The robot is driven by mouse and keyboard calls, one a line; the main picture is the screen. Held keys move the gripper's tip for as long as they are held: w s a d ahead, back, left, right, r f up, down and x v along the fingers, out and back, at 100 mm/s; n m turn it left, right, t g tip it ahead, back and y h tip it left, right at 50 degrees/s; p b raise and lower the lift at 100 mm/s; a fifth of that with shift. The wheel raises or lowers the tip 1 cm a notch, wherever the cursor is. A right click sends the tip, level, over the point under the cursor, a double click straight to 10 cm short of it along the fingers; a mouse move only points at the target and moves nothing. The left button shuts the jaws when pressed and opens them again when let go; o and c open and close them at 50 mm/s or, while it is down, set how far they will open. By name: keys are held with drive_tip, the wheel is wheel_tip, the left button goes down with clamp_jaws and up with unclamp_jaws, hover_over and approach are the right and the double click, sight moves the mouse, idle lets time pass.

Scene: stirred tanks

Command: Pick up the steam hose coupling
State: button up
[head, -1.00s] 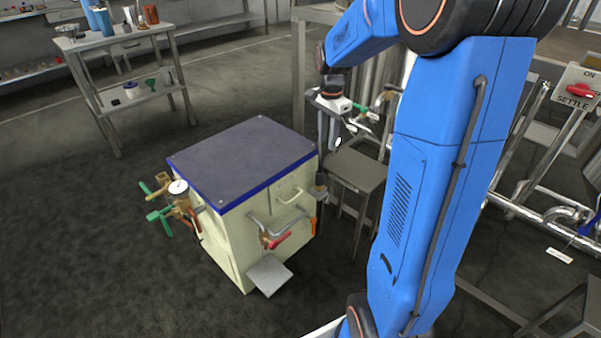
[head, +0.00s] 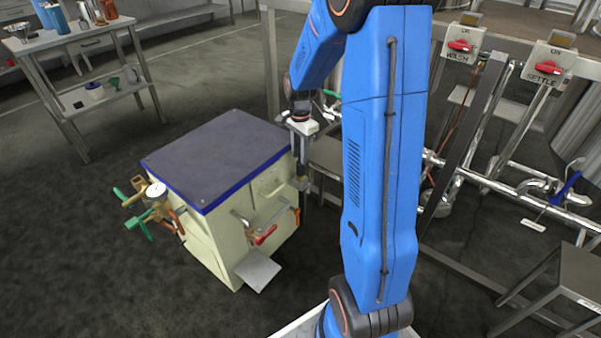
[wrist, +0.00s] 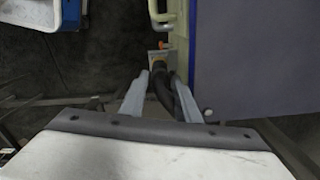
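My gripper (wrist: 157,80) points down beside the cream cabinet's right edge. In the wrist view its two grey fingers stand apart, with a dark hose (wrist: 162,90) running between or just beneath them. Whether the fingers touch the hose or coupling cannot be told.
The cabinet (head: 215,150) with a dark blue-edged top is close beside my gripper. A red-handled valve (head: 264,235) and a pipe stick out of its front. A grey stand (head: 328,155) is behind the gripper. Steel pipes and WASH and SETTLE switches (head: 548,65) are at right.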

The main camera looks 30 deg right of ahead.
sight(301, 173)
drive_tip(key=shift+d+f, duration=0.1)
drive_tip(key=shift+f, duration=2.85)
clamp_jaws()
